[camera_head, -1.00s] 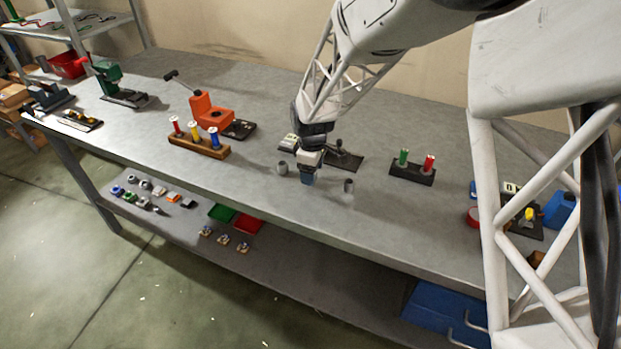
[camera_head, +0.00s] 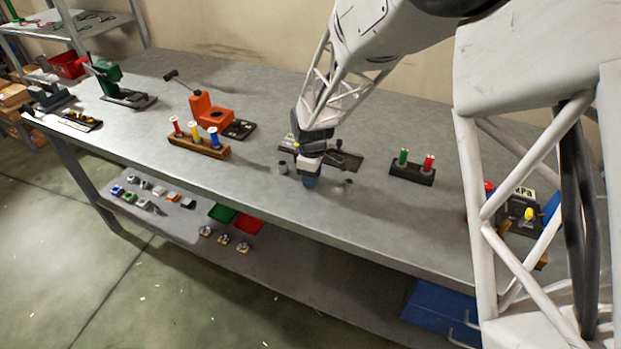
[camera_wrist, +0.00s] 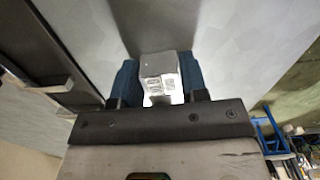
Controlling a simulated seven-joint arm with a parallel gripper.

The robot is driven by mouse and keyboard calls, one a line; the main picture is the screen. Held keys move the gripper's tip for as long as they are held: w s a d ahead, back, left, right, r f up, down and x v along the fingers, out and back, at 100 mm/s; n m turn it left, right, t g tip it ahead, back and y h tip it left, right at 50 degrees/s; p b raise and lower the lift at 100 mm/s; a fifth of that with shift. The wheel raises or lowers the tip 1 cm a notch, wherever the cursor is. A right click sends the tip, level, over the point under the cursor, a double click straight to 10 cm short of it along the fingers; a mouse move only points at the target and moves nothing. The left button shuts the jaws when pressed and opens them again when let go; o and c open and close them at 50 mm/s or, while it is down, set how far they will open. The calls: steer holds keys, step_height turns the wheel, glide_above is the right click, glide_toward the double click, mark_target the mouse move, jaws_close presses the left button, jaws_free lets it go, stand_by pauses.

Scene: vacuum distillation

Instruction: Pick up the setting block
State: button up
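The setting block, as I take it, is a small grey block (camera_wrist: 158,66) with printed marks on its bright near face, in the wrist view. My gripper (camera_wrist: 159,82) has a blue finger on each side of it. Both fingers appear to touch its sides, so the gripper looks shut on it. In the head view my gripper (camera_head: 310,182) points down just over the front-middle of the bench. The block cannot be made out there. Whether it touches the bench is unclear.
A dark fixture (camera_head: 345,160) lies just behind. A rack with green and red pieces (camera_head: 412,172) is to the right, a wooden spool rack (camera_head: 198,145) to the left. The bench's front edge is near.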

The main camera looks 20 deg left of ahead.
steer(key=c, duration=0.6)
steer(key=shift+o, duration=0.2)
steer(key=shift+r, duration=0.2)
steer(key=shift+r, duration=0.55)
steer(key=shift+s+d+r, duration=0.15)
steer(key=shift+r, duration=0.4)
steer(key=shift+s+d+r, duration=0.1)
steer(key=shift+s+r, duration=0.05)
steer(key=shift+r, duration=0.4)
steer(key=s+d, duration=0.3)
steer(key=s, duration=0.1)
steer(key=s+d+r, duration=0.1)
steer(key=s+d, duration=0.2)
steer(key=s, duration=0.1)
steer(key=s+d, duration=0.3)
steer(key=s, duration=0.1)
steer(key=shift+d+r, duration=0.2)
steer(key=shift+d, duration=0.05)
